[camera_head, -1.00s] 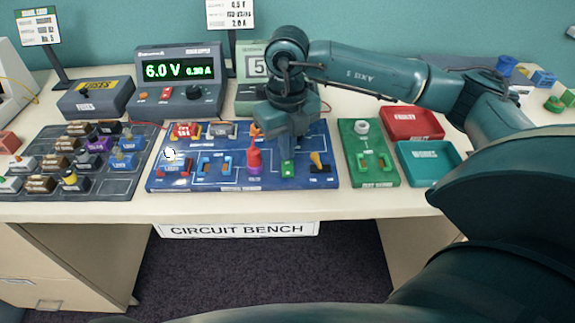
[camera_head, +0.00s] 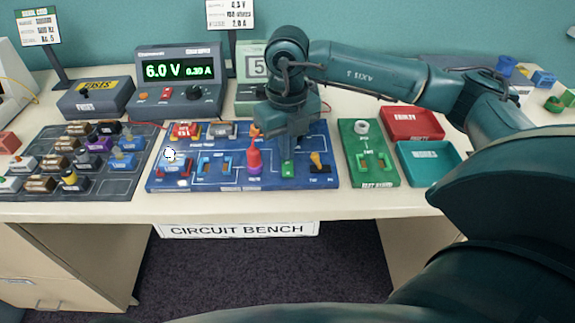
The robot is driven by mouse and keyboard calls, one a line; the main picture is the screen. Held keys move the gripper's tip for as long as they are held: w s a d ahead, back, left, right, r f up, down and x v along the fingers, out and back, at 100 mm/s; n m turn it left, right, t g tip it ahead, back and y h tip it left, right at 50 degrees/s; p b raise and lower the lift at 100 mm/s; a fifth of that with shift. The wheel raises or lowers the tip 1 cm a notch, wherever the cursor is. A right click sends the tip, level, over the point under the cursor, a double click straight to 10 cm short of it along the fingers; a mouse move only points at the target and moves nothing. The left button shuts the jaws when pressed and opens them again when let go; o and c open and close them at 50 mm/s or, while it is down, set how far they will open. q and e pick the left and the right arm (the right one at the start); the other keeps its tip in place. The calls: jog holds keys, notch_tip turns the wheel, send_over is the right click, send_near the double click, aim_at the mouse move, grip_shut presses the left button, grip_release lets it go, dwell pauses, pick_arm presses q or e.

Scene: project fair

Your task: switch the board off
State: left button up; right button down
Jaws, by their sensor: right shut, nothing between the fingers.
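The blue circuit board (camera_head: 225,180) lies at the middle of the bench and carries several coloured parts. A yellow-orange lever switch (camera_head: 317,160) stands at its right end. A white lamp (camera_head: 170,153) at its left looks lit. My right gripper (camera_head: 288,160) points down over the right part of the board, just left of the lever switch. It is shut and empty, and its tips are close above or at the board near a green part (camera_head: 288,170); I cannot tell whether they touch. My left gripper is not in view.
A power supply (camera_head: 178,75) reading 6.0 V stands behind the board. A parts tray (camera_head: 85,160) is at left, a green test board (camera_head: 368,155) at right. Red (camera_head: 412,122) and teal (camera_head: 428,163) trays sit further right. The bench's front strip is clear.

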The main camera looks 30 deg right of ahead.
aim_at(287, 163)
jog(key=shift+f+b, duration=0.8)
jog(key=shift+f, duration=0.15)
dwell(0.6)
jog(key=shift+r, duration=0.1)
jog(key=shift+r+p, duration=2.35)
jog(key=shift+r, duration=1.15)
jog(key=shift+f, duration=0.1)
